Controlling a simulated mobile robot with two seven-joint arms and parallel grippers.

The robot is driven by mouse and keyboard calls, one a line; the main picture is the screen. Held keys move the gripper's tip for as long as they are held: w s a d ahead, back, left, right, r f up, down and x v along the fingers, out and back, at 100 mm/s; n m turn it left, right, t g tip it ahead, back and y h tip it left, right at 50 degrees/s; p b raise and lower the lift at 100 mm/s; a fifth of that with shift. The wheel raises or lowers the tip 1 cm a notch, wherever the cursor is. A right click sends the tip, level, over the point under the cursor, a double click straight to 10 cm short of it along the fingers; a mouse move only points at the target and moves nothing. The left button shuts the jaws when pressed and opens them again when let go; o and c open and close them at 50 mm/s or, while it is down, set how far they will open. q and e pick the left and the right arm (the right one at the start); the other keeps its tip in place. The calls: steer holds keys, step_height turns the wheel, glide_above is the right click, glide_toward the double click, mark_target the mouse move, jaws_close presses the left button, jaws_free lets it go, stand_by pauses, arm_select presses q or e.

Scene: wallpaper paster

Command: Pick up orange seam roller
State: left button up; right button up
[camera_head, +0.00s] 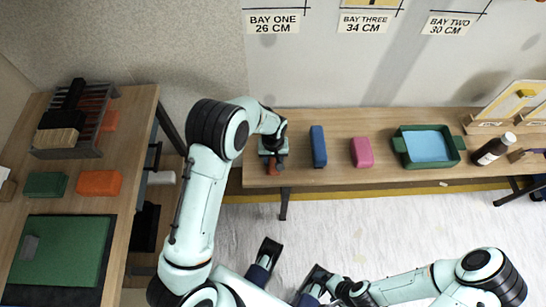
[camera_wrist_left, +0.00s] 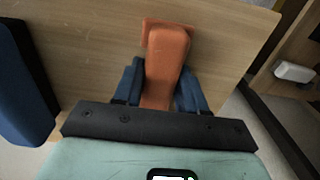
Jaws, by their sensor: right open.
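The orange seam roller (camera_wrist_left: 166,62) lies between my left gripper's two blue fingers in the left wrist view, with its wide flat end out past the fingertips over the wooden bench. Both fingers of my left gripper (camera_wrist_left: 162,80) sit close against its sides, with no clear gap. In the head view my left gripper (camera_head: 272,157) is at the left end of the wall bench, and a small orange bit of the roller (camera_head: 273,169) shows below it. My right gripper (camera_head: 290,270) is open and empty over the white floor sheet, away from the bench.
On the wall bench (camera_head: 295,171) stand a blue block (camera_head: 318,146), a pink block (camera_head: 361,152), a green tray (camera_head: 460,143) and a dark bottle (camera_head: 492,150). The left table (camera_head: 140,112) holds a rack, green and orange blocks and a green mat.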

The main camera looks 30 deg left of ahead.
arm_select(q)
steer(key=shift+c, duration=1)
step_height(320, 180, up, 20)
steer(key=p, duration=0.3)
arm_select(e)
steer(key=r, duration=0.1)
steer(key=s+r, duration=0.1)
steer(key=shift+s+r+g, duration=0.15)
steer(key=shift+r+g, duration=0.15)
steer(key=shift+r, duration=0.1)
